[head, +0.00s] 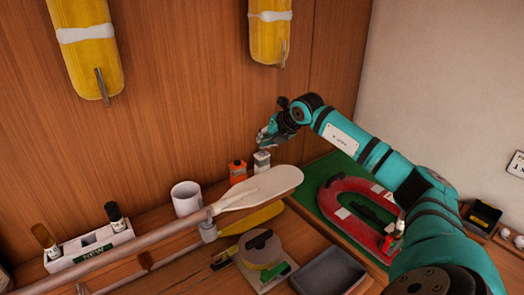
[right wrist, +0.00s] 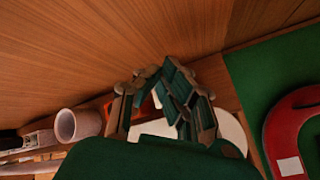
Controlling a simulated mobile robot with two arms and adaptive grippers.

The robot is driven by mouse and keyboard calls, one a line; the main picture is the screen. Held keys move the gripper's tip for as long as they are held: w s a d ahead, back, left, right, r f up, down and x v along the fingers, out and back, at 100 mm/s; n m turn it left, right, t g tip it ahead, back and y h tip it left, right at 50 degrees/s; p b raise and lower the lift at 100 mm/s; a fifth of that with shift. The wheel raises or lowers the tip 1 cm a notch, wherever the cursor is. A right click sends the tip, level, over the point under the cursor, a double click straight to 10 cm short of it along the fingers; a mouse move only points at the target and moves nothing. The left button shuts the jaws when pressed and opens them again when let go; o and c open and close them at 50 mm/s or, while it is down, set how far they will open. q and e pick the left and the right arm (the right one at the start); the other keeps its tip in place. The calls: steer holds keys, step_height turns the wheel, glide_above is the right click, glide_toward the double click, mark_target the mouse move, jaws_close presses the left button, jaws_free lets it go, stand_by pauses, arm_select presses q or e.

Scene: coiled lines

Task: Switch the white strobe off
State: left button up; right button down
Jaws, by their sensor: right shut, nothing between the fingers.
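The white strobe (head: 262,160) is a small upright block on the shelf by the wood wall, just right of the orange strobe (head: 237,171). My right gripper (head: 264,139) is shut and empty, close above the white strobe; I cannot tell whether it touches it. In the right wrist view the closed fingers (right wrist: 168,98) cover most of what lies beyond them, with bits of orange showing around them. The strobe's switch is too small to make out. My left gripper is not in view.
A paddle (head: 262,187) lies across the front of the strobes. A white mug (head: 186,198) stands to their left. Yellow floats (head: 88,55) hang on the wall above.

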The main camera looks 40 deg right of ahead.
mark_target(264, 151)
step_height(264, 151, up, 6)
steer(key=p, duration=0.4)
stand_by(0.3)
steer(key=shift+f, duration=0.1)
stand_by(0.4)
